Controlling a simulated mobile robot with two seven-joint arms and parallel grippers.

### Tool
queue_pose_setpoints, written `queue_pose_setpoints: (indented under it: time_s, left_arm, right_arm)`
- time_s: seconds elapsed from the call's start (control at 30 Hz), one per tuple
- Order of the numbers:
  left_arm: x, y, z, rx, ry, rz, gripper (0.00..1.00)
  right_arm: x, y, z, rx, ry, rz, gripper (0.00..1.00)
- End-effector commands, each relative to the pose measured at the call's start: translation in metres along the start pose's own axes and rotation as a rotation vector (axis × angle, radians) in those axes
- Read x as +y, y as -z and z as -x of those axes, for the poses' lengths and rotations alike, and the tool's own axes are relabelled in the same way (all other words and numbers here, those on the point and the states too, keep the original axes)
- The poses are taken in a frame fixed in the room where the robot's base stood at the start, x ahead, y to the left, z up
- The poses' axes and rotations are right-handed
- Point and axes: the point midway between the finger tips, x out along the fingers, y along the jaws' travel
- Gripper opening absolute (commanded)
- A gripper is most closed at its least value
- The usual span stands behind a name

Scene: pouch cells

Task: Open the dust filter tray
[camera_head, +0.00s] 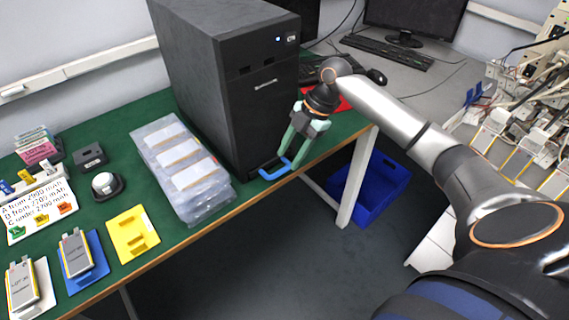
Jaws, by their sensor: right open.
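A tall black computer tower (255,115) stands on the green table. At the foot of its front is the dust filter tray, with a blue handle (274,172) that sticks out near the table edge. My right gripper (289,158) comes down from the upper right in front of the tower. Its green fingers are spread, and their tips are at the blue handle. I cannot tell whether they touch it. Most of the tray is hidden under the tower. My left gripper is out of view.
A clear stack of packed pouch cells (180,167) stands left of the tower. A yellow holder (133,234) and a blue holder (84,261) with a cell lie farther left. A blue bin (372,187) stands on the floor, right of the table.

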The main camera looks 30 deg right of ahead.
Motion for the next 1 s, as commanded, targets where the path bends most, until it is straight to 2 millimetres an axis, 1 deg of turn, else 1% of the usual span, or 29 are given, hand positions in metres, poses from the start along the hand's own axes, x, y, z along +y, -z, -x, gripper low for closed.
queue_pose_setpoints:
  time_s: [0.03, 0.1, 0.23, 0.37, 0.6, 0.67, 1.0]
  left_arm:
    - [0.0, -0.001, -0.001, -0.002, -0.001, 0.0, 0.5]
    - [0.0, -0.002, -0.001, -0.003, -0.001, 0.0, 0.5]
    - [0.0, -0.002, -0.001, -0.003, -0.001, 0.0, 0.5]
    - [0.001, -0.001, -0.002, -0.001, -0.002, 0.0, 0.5]
    - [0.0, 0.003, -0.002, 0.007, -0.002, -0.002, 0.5]
    - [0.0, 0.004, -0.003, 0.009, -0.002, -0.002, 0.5]
    - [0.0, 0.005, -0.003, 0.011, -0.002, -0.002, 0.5]
  right_arm:
    - [-0.001, 0.0, -0.01, 0.001, 0.003, -0.001, 0.47]
    - [0.0, 0.0, -0.02, 0.002, 0.001, -0.001, 0.47]
    - [0.0, 0.0, -0.032, 0.0, 0.0, -0.001, 0.47]
    - [0.0, 0.0, -0.038, 0.0, 0.0, -0.001, 0.47]
    - [0.0, 0.0, -0.038, -0.001, 0.0, -0.001, 0.47]
    - [0.0, 0.0, -0.038, -0.001, 0.0, -0.002, 0.41]
    - [0.0, 0.0, -0.038, -0.001, 0.0, -0.002, 0.03]
